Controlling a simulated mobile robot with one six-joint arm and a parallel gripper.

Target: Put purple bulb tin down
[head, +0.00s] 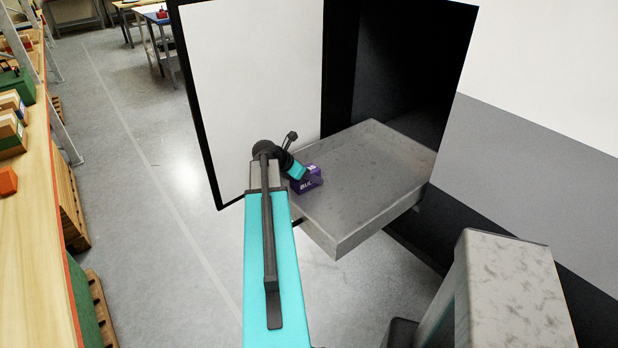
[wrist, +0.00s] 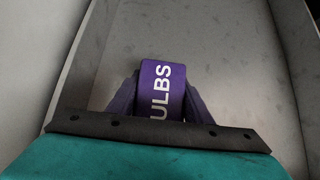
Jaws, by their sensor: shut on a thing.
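The purple bulb tin (head: 309,182) is at the left end of a grey slab-like step (head: 365,170) in the head view. White lettering shows on it. In the wrist view the tin (wrist: 162,88) sits between the two fingers of my gripper (wrist: 160,100), which is shut on it. The grey surface lies behind and below the tin. I cannot tell whether the tin touches that surface. My gripper (head: 305,176) partly hides the tin in the head view.
A white door panel (head: 250,80) stands open just left of the step. A dark opening (head: 400,80) lies behind it. The step's right part is bare. A wooden bench (head: 35,230) with boxes runs along the far left, with open floor (head: 150,170) between.

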